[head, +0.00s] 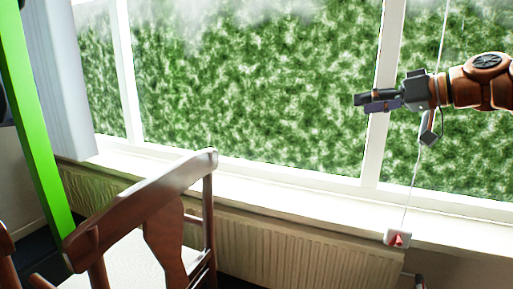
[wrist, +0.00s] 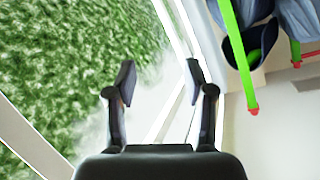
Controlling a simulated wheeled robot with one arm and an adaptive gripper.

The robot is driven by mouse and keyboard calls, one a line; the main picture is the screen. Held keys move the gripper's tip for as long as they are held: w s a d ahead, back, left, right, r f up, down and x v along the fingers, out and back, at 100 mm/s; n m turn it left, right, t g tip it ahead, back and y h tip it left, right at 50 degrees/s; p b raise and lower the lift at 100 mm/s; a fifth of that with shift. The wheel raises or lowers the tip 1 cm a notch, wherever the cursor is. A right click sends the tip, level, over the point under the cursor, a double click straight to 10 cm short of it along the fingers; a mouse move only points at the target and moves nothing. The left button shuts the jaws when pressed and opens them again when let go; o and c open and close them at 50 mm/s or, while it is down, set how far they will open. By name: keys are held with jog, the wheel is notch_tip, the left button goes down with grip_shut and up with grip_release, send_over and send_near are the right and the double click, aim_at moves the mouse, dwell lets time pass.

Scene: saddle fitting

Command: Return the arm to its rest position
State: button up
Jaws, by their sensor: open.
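My gripper (head: 362,102) is at the upper right in the head view, held in the air in front of the window and pointing left. The orange-brown arm (head: 485,82) reaches in from the right edge. In the wrist view my gripper (wrist: 160,82) has its two dark fingers spread apart with nothing between them. Past the fingers are the window and a pale patch. No saddle can be made out in either view.
A brown wooden chair (head: 165,205) stands at the lower left. A radiator (head: 290,245) runs under the window sill (head: 270,192). A thin cord hangs by my gripper to a white and red piece (head: 397,238). A green post (head: 35,130) stands at left; green bars (wrist: 238,55) show in the wrist view.

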jog(key=s+a+f+g+h+p, duration=0.35)
jog(key=s+a+g+p, duration=0.25)
jog(key=s+a+p, duration=0.9)
jog(key=s+d+f+m+g+h+p, duration=0.1)
jog(key=s+p, duration=0.3)
jog(key=s, duration=0.4)
jog(key=s+d+f+m+g+h+p, duration=0.2)
jog(key=s+d+f+h+p, duration=0.2)
jog(key=s, duration=0.3)
jog(key=s+d+f+m+g+h+p, duration=0.1)
jog(key=s+d+f+m+h+p, duration=0.1)
jog(key=s, duration=0.6)
jog(key=shift+s+d+f+g+h+p, duration=0.35)
jog(key=shift+d+f+p, duration=0.25)
jog(key=shift+p, duration=0.3)
jog(key=shift+d, duration=0.1)
